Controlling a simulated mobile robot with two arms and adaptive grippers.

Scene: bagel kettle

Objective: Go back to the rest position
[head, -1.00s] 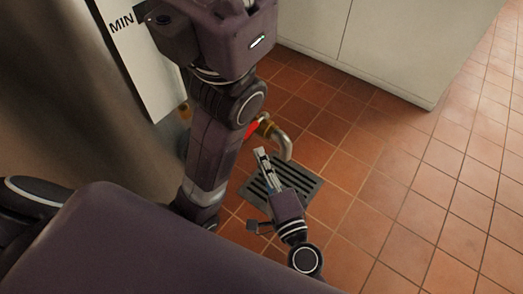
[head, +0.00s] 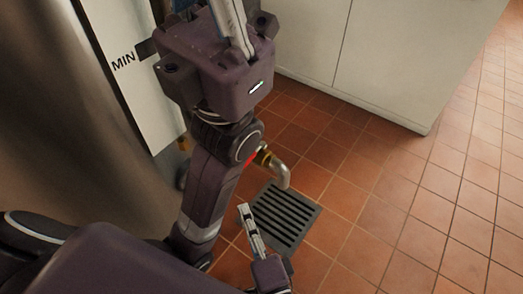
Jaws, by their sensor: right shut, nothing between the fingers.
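My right gripper (head: 250,228) is in the lower middle of the head view. Its slim grey fingers lie together with nothing between them, pointing up in the picture, in front of the left edge of the floor drain. My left gripper (head: 214,40) is at the top, left of the middle, on the purple arm in front of the tall steel vessel. Its fingers run up past the picture's top edge, so their tips are hidden.
The steel vessel (head: 60,120) with its white "MIN" panel (head: 119,60) fills the left. A bent metal outlet pipe (head: 280,172) stands above the floor drain (head: 287,218). White cabinets (head: 385,60) stand at the back. The tiled floor (head: 420,200) at right is clear.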

